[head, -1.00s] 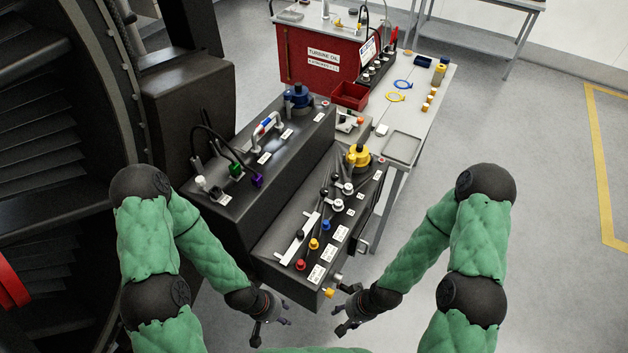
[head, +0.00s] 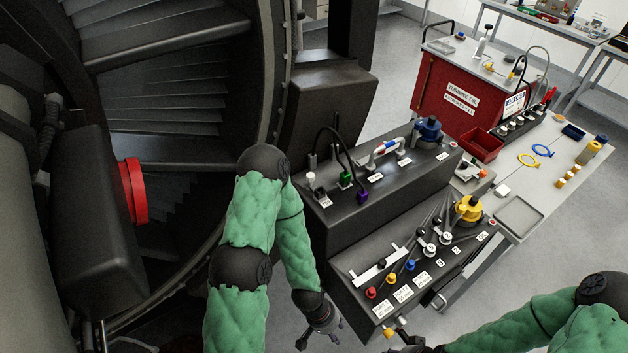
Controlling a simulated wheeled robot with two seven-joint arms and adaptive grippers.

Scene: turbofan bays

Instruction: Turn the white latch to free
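I cannot tell for sure which part is the white latch. A white-capped knob (head: 311,180) stands at the left end of the upper black console. A small pale knob (head: 401,321) and a yellow knob (head: 388,332) stick out low at the near end of the lower black console. My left gripper (head: 321,338) is open and empty, below and left of the lower console, apart from it. My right gripper (head: 408,344) is at the bottom edge near the yellow knob, partly cut off; its fingers are unclear.
The lower console (head: 350,293) carries a slider, coloured knobs, levers and a yellow cap (head: 468,208). The upper console (head: 335,222) holds plugs and a blue cap (head: 428,130). A turbofan (head: 165,60) fills the left.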

